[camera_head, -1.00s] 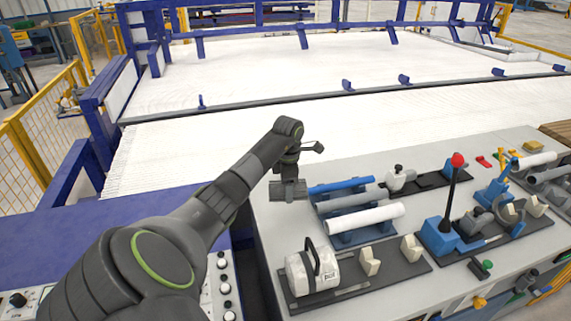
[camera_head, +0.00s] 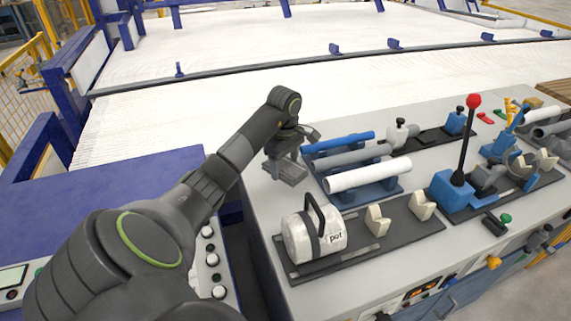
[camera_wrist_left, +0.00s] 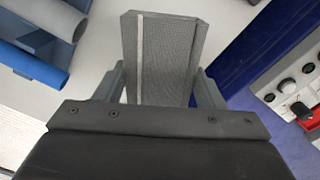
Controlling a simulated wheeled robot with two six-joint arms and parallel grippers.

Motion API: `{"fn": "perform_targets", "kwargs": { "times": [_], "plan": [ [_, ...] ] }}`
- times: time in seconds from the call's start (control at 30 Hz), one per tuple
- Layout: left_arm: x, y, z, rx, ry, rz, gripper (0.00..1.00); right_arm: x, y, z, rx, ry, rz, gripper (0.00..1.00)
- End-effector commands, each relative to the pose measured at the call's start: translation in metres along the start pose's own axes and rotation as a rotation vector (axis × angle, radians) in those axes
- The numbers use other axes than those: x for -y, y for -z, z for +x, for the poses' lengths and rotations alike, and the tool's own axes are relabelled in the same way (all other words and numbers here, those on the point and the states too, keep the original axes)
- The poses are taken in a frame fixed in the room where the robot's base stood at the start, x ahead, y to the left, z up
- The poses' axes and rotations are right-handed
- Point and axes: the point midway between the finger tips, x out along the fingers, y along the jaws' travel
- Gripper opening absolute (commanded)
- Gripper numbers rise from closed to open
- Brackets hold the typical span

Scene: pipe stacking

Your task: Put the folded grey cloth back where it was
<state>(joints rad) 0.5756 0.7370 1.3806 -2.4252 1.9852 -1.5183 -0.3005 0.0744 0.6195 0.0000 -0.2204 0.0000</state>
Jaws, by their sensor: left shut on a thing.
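The folded grey cloth (camera_head: 286,171) is a small dark-grey slab in the head view, at the left end of the grey bench top, left of the pipe rack. In the left wrist view the cloth (camera_wrist_left: 168,60) shows a fine weave and one pale stripe. My left gripper (camera_head: 288,152) is shut on it; in the wrist view its two fingers (camera_wrist_left: 161,88) lie on either side of the cloth. I cannot tell whether the cloth touches the bench top. My right gripper is not in view.
The rack beside the cloth holds a blue pipe (camera_head: 338,143), a grey pipe (camera_head: 350,157) and a white pipe (camera_head: 368,174). A white handled roll (camera_head: 313,236) lies on a dark mat nearer me. A red-knobbed lever (camera_head: 465,140) stands right. A purple panel (camera_head: 90,195) lies left.

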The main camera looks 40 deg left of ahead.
Motion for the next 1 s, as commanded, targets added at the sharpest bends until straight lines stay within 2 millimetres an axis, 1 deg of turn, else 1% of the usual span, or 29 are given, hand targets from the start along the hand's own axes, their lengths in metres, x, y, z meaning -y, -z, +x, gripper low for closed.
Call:
{"fn": "perform_targets", "kwargs": {
  "times": [0.1, 0.23, 0.37, 0.6, 0.7, 0.87, 1.0],
  "plan": [
    [0.003, -0.005, -0.002, -0.002, 0.000, 0.095, 0.42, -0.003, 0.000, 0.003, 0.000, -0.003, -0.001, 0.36],
    [0.004, -0.006, 0.004, -0.002, 0.002, 0.128, 0.42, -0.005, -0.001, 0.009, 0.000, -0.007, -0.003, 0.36],
    [0.004, -0.006, 0.018, -0.002, 0.002, 0.127, 0.42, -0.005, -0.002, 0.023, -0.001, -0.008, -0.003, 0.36],
    [0.004, -0.006, 0.052, -0.002, 0.002, 0.125, 0.42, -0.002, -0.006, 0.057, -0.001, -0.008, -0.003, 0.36],
    [0.004, -0.006, 0.060, -0.002, 0.001, 0.125, 0.42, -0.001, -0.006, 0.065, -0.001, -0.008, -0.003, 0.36],
    [0.004, -0.006, 0.064, -0.002, 0.001, 0.124, 0.42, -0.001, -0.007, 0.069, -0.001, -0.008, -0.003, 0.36],
    [0.004, -0.006, 0.076, -0.002, 0.002, 0.124, 0.42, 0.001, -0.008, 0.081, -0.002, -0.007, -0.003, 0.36]
  ]
}}
